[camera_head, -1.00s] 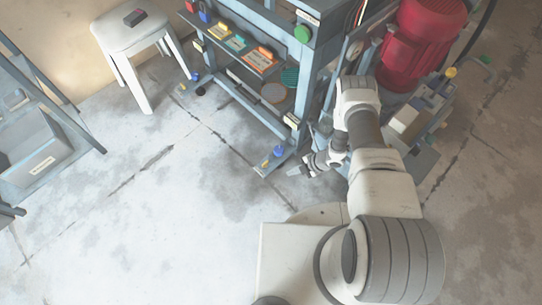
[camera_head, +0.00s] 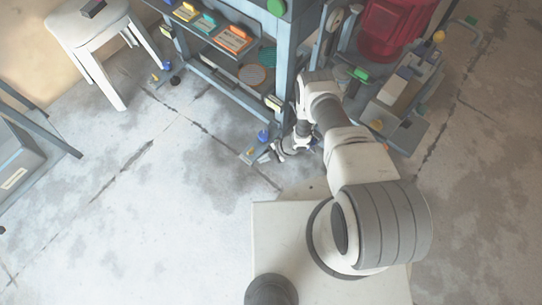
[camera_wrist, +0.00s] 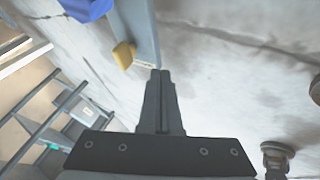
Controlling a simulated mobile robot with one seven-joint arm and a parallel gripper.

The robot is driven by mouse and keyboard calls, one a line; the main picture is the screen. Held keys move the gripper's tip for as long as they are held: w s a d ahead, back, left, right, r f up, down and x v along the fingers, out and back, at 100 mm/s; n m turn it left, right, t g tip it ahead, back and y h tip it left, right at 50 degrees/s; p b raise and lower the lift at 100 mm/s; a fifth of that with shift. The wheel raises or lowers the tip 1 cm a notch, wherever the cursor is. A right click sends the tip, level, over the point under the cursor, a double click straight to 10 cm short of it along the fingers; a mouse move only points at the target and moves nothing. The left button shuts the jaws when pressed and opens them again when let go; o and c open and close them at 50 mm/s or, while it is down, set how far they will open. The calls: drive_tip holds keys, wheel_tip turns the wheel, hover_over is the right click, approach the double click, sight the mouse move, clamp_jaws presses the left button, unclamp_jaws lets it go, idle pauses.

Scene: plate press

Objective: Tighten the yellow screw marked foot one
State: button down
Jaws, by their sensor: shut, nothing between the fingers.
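A yellow screw (camera_wrist: 123,55) stands on the edge of a blue-grey foot bar (camera_wrist: 141,28) in the wrist view, with a blue knob (camera_wrist: 88,8) beyond it. In the head view the near press foot shows the small yellow screw (camera_head: 250,152) and the blue knob (camera_head: 263,135). My gripper (camera_wrist: 160,72) is shut and empty, its tips close to the end of the foot bar, right of and below the screw and apart from it. It also shows beside the near foot in the head view (camera_head: 267,157). Any foot marking is too small to read.
A second foot with a blue knob (camera_head: 166,65) and a yellow screw (camera_head: 155,78) is at the back left. The press frame (camera_head: 284,75) stands close to my arm. A red motor (camera_head: 392,30) is at the right.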

sight(251, 151)
drive_tip(key=shift+w+a+r+b, duration=0.1)
drive_tip(key=shift+w+a+b, duration=0.35)
drive_tip(key=shift+w+a, duration=1)
drive_tip(key=shift+s, duration=0.1)
drive_tip(key=shift+m+t+p, duration=0.3)
drive_tip(key=shift+m+t, duration=0.1)
drive_tip(key=shift+m, duration=0.2)
